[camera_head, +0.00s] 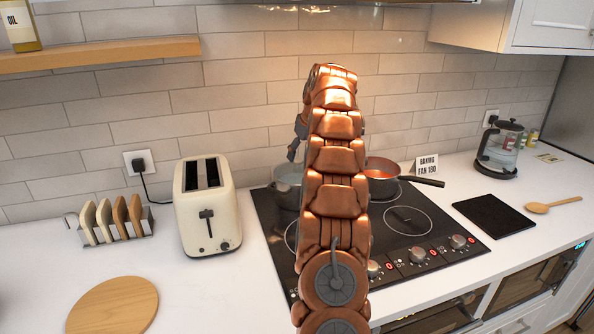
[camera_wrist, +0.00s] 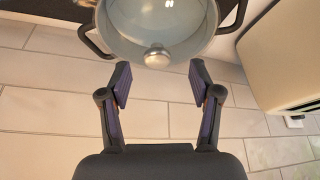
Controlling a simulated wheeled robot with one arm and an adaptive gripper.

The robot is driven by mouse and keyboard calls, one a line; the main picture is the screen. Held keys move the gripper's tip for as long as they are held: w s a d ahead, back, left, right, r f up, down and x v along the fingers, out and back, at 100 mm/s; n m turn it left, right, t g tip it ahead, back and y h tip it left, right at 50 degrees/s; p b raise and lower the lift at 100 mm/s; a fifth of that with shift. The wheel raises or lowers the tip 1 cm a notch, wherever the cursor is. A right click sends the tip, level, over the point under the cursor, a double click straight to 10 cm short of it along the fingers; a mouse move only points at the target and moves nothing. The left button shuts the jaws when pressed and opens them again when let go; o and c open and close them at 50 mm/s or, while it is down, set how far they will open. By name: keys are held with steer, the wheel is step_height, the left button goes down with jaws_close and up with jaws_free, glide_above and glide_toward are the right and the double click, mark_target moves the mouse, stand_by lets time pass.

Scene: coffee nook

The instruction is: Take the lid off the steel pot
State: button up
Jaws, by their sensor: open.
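The steel pot (camera_head: 287,186) stands on the back left of the hob, partly hidden by my arm. In the wrist view, which looks upside down, the pot's side handle (camera_wrist: 93,43) shows at the left. Its pale, glassy lid (camera_wrist: 165,18) is on top, with a round silver knob (camera_wrist: 157,57). My gripper (camera_wrist: 160,72) is open and empty. The knob lies between the lines of the two fingers, just beyond their tips and apart from them. In the head view my gripper is mostly hidden behind my arm.
A copper pan (camera_head: 380,178) with red contents stands right of the pot, its dark handle pointing right. A cream toaster (camera_head: 207,207) stands close on the left, beside a toast rack (camera_head: 113,222). A dark board (camera_head: 493,215) lies right of the hob (camera_head: 420,225). The wall is close behind.

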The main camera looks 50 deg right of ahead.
mark_target(298, 161)
steer(key=shift+d+p+x, duration=0.2)
steer(key=shift+p+x, duration=0.35)
steer(key=shift+x, duration=1.35)
jaws_close()
